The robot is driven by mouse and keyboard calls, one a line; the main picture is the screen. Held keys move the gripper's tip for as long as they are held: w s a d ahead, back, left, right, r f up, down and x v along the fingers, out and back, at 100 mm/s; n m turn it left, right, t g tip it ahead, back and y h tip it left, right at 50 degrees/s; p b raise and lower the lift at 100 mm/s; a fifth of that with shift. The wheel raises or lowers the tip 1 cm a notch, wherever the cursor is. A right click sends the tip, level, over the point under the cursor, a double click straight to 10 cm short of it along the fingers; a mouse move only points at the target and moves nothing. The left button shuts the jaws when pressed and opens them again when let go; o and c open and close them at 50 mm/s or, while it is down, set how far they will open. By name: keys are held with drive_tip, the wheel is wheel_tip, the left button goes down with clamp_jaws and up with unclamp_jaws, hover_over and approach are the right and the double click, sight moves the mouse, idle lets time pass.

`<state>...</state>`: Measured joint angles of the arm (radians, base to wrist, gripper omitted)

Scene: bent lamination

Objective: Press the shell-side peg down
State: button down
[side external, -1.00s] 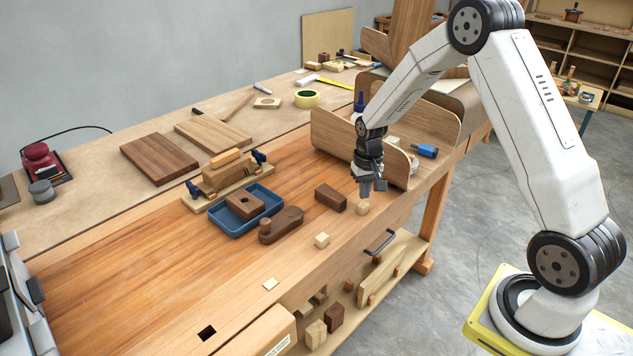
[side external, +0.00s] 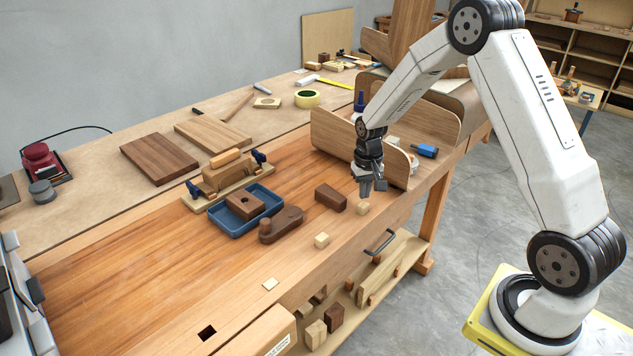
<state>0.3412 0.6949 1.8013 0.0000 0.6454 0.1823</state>
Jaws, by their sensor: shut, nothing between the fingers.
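My gripper (side external: 373,189) points down, shut and empty, in front of the bent plywood shell (side external: 340,138). Its fingertips are just above and behind a small pale wood block (side external: 362,209) on the bench; I cannot tell whether they touch anything. No peg at the shell can be made out; the gripper and wrist hide part of the shell there. A dark wood piece (side external: 284,224) with a short upright stub at its left end lies farther left on the bench.
A dark block (side external: 331,198) and another pale block (side external: 321,241) lie left of my gripper. A blue tray (side external: 231,231) holds a brown block with a hole. A clamped wood assembly (side external: 223,178) stands behind it. A blue-handled tool (side external: 427,150) lies right of the shell. The bench's left front is mostly clear.

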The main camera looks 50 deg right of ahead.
sight(363, 204)
drive_tip(key=shift+f, duration=2.4)
idle(0.9)
drive_tip(key=shift+r, duration=4.05)
drive_tip(key=s+a+r+n+t, duration=0.1)
drive_tip(key=s+a+r+n, duration=0.1)
drive_tip(key=s+a, duration=0.5)
drive_tip(key=s+a+r+n+t, duration=0.1)
drive_tip(key=s+a+r+n, duration=0.2)
drive_tip(key=s+a, duration=0.4)
drive_tip(key=shift+s+a+n+t, duration=0.35)
drive_tip(key=shift+a+n, duration=0.15)
drive_tip(key=shift+a, duration=0.1)
